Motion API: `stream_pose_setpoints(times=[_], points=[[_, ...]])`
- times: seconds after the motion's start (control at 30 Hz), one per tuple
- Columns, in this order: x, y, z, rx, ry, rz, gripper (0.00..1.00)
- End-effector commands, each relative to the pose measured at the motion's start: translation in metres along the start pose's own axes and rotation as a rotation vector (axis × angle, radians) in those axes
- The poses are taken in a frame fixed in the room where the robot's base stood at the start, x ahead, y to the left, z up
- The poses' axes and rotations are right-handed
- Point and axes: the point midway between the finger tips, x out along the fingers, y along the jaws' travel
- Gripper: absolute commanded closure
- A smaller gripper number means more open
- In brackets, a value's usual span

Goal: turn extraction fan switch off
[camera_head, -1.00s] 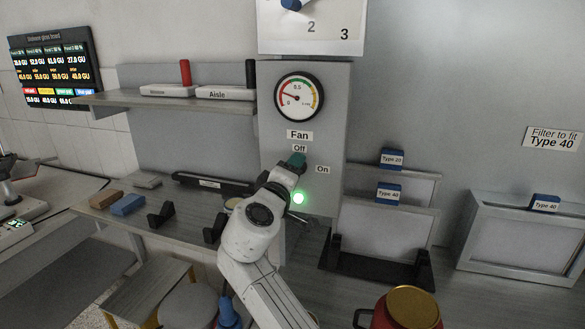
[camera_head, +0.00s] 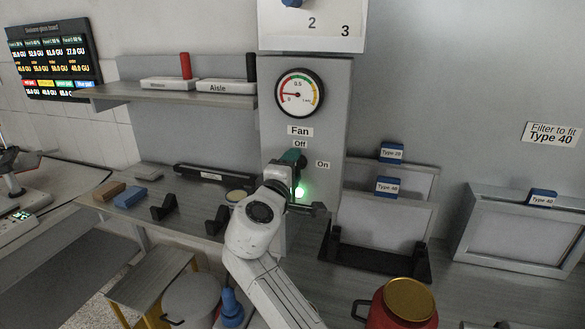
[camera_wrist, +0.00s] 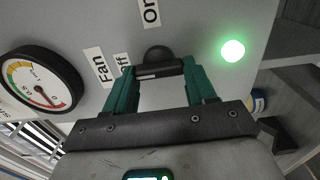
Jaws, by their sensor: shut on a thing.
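The fan switch (camera_wrist: 158,56) is a dark knob with a bar on the grey panel (camera_wrist: 215,22), close to the "On" and "Off" labels in the wrist view. My gripper (camera_wrist: 160,78) has its green fingers on both sides of the bar and is shut on it. In the head view my gripper (camera_head: 293,160) is at the panel just below the "Off" label (camera_head: 300,144) and hides the switch. The "On" label (camera_head: 322,164) is to its right. A green light (camera_head: 299,191) glows below, and it also glows in the wrist view (camera_wrist: 233,50).
A round gauge (camera_head: 299,92) above the "Fan" label (camera_head: 299,130) has its needle at the low end. Filters stand in a black rack (camera_head: 375,264) to the right. A shelf (camera_head: 170,97) juts out at left. A red pot (camera_head: 398,308) is at the front.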

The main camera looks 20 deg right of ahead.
Motion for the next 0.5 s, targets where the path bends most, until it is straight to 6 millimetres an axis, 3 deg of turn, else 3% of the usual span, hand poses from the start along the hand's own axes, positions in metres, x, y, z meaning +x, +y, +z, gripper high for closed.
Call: stream_pose_setpoints(times=[0.17, 0.2, 0.43, 0.5], points=[[-0.0010, -0.0013, -0.0016, -0.004, 0.004, -0.001, 0.75], [-0.0010, -0.0014, -0.0016, -0.004, 0.004, -0.001, 0.42], [-0.0005, -0.0008, -0.0009, -0.002, 0.002, -0.001, 0.20], [-0.0004, -0.0006, -0.0007, -0.001, 0.001, 0.000, 0.19]])
